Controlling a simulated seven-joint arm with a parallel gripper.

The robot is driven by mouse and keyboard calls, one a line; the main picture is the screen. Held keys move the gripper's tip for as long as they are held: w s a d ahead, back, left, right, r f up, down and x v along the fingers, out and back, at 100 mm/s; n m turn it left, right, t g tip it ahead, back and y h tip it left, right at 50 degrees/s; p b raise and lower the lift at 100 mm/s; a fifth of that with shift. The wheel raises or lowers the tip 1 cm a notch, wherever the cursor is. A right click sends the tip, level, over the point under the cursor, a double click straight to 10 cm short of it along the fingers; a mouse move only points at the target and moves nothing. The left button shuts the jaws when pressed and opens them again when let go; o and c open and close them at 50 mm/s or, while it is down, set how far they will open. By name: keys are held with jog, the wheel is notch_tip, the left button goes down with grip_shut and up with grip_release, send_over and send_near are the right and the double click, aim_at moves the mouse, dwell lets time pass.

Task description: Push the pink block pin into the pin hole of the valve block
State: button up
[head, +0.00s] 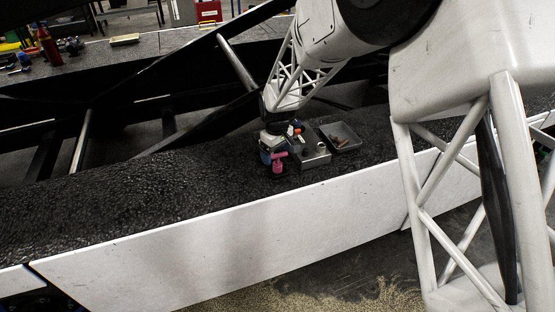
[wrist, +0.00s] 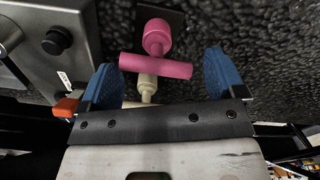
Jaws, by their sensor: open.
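The pink block pin (wrist: 155,67) has a pink crossbar, a round pink knob and a cream shaft. In the wrist view it lies between the two blue fingers of my open gripper (wrist: 160,76), with space on both sides. In the head view the pin (head: 278,166) shows just in front of my gripper (head: 270,156), left of the valve block. The valve block (head: 311,156) is a grey metal box on the dark belt. Its grey top with a black knob (wrist: 57,40) fills the upper left of the wrist view. I cannot make out the pin hole.
A grey open tray (head: 341,138) with a small brown thing in it stands right of the valve block. An orange part (wrist: 67,107) shows beside the left finger. The rough black belt (head: 120,205) is clear to the left, edged by a white side panel (head: 190,240).

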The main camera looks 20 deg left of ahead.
aim_at(277, 158)
jog(key=shift+f, duration=1.65)
jog(key=c, duration=0.8)
jog(key=shift+r, duration=0.8)
notch_tip(277, 158, up, 2)
jog(key=shift+r, duration=0.1)
jog(key=s+d+r, duration=0.1)
jog(key=s+d, duration=0.8)
jog(key=s, duration=0.3)
jog(key=shift+s+d, duration=0.3)
jog(key=shift+d, duration=0.1)
jog(key=shift+r, duration=0.1)
